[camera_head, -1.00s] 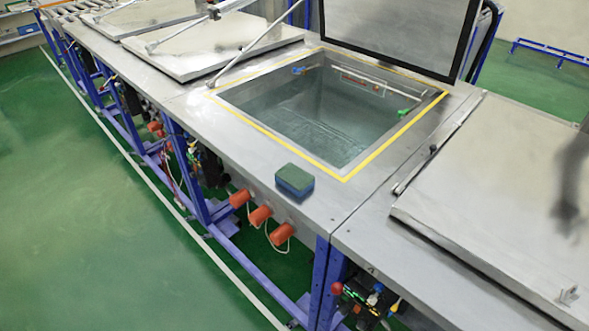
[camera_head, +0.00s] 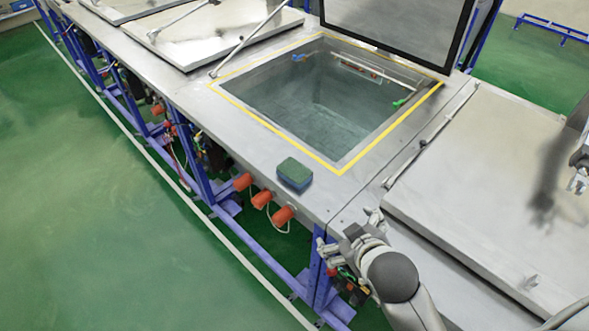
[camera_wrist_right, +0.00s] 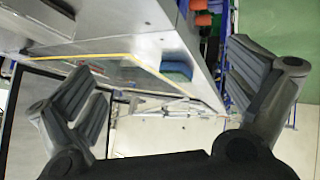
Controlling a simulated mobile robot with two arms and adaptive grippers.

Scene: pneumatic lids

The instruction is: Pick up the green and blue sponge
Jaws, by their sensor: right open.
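The sponge (camera_head: 294,174) has a green top and a blue lower part. It lies flat on the metal counter in front of the open basin, near the front edge. In the right wrist view the sponge (camera_wrist_right: 176,71) shows small, between the spread fingers and some way off. In the right wrist view my right gripper (camera_wrist_right: 163,75) also shows with both fingers wide apart.
The basin (camera_head: 305,115) with a yellow border is open behind the sponge. Its dark-framed lid (camera_head: 400,30) stands raised. A closed lid (camera_head: 480,190) lies at the right. Red knobs (camera_head: 262,199) stick out below the front edge. The counter around the sponge is clear.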

